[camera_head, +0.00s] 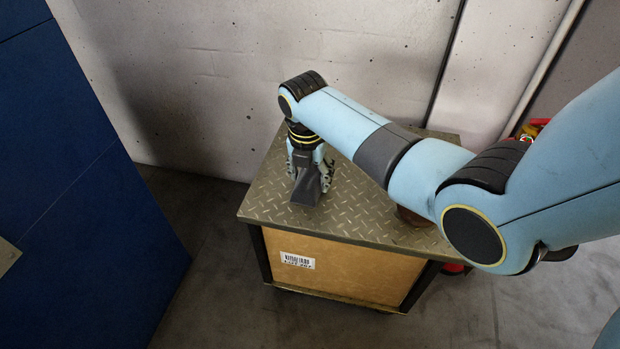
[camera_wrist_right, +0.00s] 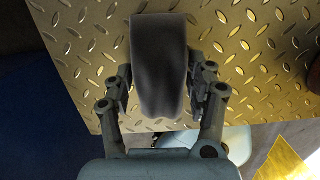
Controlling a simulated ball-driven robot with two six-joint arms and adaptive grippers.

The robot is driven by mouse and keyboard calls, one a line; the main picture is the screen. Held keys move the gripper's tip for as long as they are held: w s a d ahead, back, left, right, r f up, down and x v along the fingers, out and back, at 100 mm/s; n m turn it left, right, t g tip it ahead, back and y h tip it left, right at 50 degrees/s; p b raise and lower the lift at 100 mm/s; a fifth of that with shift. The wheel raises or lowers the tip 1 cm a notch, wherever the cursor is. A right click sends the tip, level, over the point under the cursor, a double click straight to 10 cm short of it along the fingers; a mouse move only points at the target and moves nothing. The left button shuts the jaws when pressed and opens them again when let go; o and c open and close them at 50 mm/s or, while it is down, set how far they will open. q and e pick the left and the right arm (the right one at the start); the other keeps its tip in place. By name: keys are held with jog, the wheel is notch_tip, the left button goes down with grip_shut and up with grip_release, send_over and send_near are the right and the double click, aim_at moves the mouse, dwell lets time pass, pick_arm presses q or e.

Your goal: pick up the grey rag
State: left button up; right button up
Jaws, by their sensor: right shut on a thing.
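The grey rag (camera_wrist_right: 158,65) is a dark, narrow, folded shape between the fingers in the right wrist view. In the head view it shows as a dark grey wedge (camera_head: 307,188) at the fingers, over the left part of the cart's metal top. My right gripper (camera_head: 311,174) points down and is shut on the rag, with one finger on each side of it. Its fingers also show in the wrist view (camera_wrist_right: 160,85). Whether the rag still touches the plate is hard to tell. My left gripper is not in view.
The cart has a diamond-plate top (camera_head: 262,205) and a wooden front with a barcode label (camera_head: 297,261). A brown round object (camera_head: 414,218) is partly hidden beneath my right arm. A blue cabinet (camera_head: 80,190) stands at left, and a concrete wall (camera_head: 240,70) is behind.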

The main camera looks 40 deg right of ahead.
aim_at(310, 170)
jog(key=c, duration=0.4)
jog(key=shift+r, duration=0.1)
jog(key=shift+r, duration=0.3)
notch_tip(310, 170, up, 4)
jog(key=p, duration=0.2)
jog(key=shift+w+p, duration=0.1)
jog(key=shift+p, duration=0.25)
pick_arm(q)
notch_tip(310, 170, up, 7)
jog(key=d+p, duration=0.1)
jog(key=p, duration=0.4)
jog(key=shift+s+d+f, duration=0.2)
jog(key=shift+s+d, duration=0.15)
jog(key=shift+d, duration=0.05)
pick_arm(e)
jog(key=s+r, duration=0.2)
jog(key=s, duration=0.2)
jog(key=s+r, duration=0.2)
jog(key=s, duration=0.2)
jog(key=s+r, duration=0.2)
jog(key=s, duration=0.2)
jog(key=shift+r, duration=0.15)
jog(key=shift+w, duration=0.1)
